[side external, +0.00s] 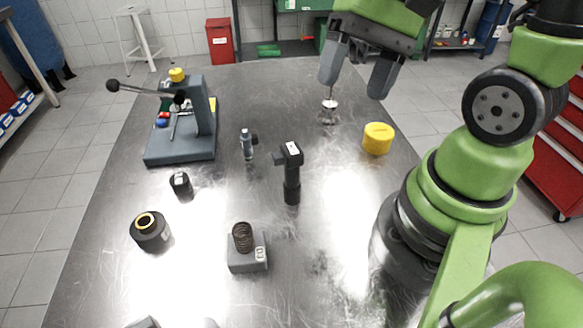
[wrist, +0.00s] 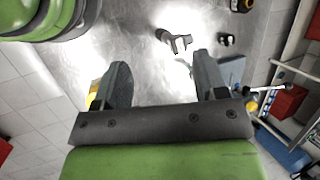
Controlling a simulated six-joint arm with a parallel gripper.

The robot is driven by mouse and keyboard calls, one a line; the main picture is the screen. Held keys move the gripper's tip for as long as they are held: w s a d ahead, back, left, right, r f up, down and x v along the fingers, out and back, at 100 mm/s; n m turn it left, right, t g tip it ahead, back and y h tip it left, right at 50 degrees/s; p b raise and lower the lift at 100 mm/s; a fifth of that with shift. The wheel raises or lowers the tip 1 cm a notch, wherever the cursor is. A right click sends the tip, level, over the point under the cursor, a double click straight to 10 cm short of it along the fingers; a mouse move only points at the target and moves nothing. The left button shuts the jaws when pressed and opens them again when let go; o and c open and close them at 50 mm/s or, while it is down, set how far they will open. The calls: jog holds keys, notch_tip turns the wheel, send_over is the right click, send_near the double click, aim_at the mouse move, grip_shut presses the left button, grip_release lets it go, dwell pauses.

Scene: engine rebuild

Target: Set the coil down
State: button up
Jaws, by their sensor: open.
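A black coil (side external: 291,180) with a boxy head, a white label and a side connector is on the metal table, near its middle. I cannot tell for sure whether it stands or lies. It seems to be the dark stemmed part beyond the fingers in the wrist view (wrist: 163,36). My gripper (side external: 352,91) is open and empty, raised above the far right part of the table, apart from the coil. Its two grey fingers show wide apart in the wrist view (wrist: 160,65), with nothing between their tips.
A brown spring (side external: 242,237) sits on a grey block (side external: 246,262). A yellow cap (side external: 378,138) and a shiny metal part (side external: 328,112) are near my gripper. A grey lever press (side external: 190,125), a silver part (side external: 247,146) and black parts (side external: 151,232) are leftward. Bare table lies between.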

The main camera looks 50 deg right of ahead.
notch_tip(320, 180, down, 6)
jog(key=d+f+m+y, duration=0.1)
jog(key=d+m+y, duration=0.1)
jog(key=m+y, duration=0.4)
jog(key=m+t+y, duration=0.4)
jog(key=m+t, duration=0.6)
jog(key=m, duration=0.1)
send_near(288, 160)
jog(key=w+a, duration=0.1)
jog(key=w+a+f, duration=0.1)
jog(key=w, duration=0.1)
jog(key=shift+a+f, duration=0.15)
jog(key=shift+a, duration=0.25)
jog(key=shift+w+f+x, duration=0.1)
jog(key=shift+w+x, duration=0.05)
jog(key=shift+x, duration=1.2)
jog(key=shift+w+f+x, duration=0.15)
jog(key=shift+x, duration=1.2)
jog(key=shift+d, duration=0.25)
jog(key=shift+c, duration=0.5)
jog(key=c, duration=1)
jog(key=shift+c, duration=0.2)
